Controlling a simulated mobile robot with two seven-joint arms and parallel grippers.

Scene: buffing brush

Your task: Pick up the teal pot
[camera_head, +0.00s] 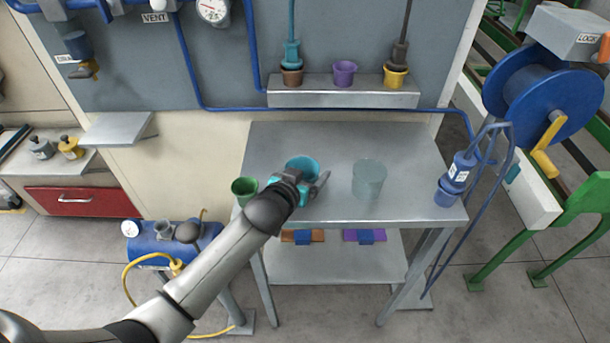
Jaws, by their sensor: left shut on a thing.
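The teal pot (302,164) is on or just above the metal table (418,150), at its middle left. My left gripper (303,182) comes in from the front left and is shut on the teal pot. The gripper and wrist hide the lower part of the pot, so I cannot tell whether it touches the table top. My right gripper does not show.
A green pot (243,188) stands at the table's left edge, close beside my left arm. A translucent pot shape (369,178) is on the table to the right. Brown (291,76), purple (344,73) and yellow (395,76) pots sit on the shelf behind. A blue tool (457,175) is at the right edge.

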